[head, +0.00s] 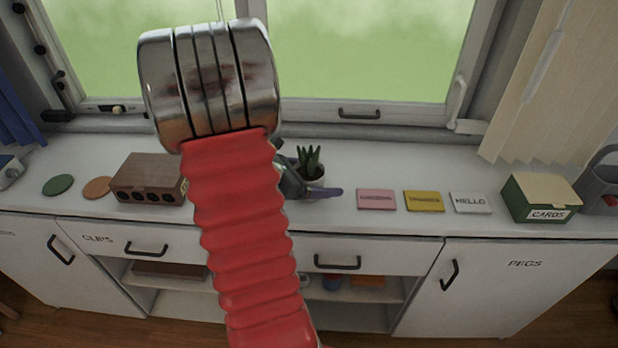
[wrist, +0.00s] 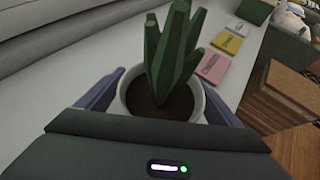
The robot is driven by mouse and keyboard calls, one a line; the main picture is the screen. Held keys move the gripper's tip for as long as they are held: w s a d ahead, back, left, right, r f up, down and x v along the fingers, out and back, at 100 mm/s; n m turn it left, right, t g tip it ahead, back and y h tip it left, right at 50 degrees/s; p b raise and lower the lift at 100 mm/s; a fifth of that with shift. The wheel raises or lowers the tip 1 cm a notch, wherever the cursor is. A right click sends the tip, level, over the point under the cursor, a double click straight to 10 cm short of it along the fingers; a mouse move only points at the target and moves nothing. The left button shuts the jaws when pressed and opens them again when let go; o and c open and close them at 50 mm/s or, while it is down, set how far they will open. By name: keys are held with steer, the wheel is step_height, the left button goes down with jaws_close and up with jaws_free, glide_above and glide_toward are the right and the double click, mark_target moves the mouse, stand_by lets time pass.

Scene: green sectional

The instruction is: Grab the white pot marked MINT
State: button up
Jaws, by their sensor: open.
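A small white pot (head: 313,177) with a spiky green plant stands on the white counter under the window in the head view. No MINT lettering shows on the part of it that I can see. In the wrist view the white pot (wrist: 203,116) sits between my gripper's two purple fingers, one on each side of its rim. My gripper (wrist: 163,95) is open around the pot, and I cannot tell whether either finger touches it. In the head view my gripper (head: 318,192) is partly hidden behind my red arm, with one purple finger in front of the pot.
Pink (head: 376,199), yellow (head: 424,201) and white (head: 470,202) cards lie right of the pot. A green CARDS box (head: 540,198) stands further right. A brown box with holes (head: 148,180) and round coasters (head: 58,185) are on the left. The window (head: 370,50) is behind.

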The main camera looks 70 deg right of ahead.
mark_target(313, 147)
steer(key=shift+c, duration=0.2)
steer(key=c, duration=1.5)
steer(key=shift+r, duration=0.1)
steer(key=shift+r, duration=5)
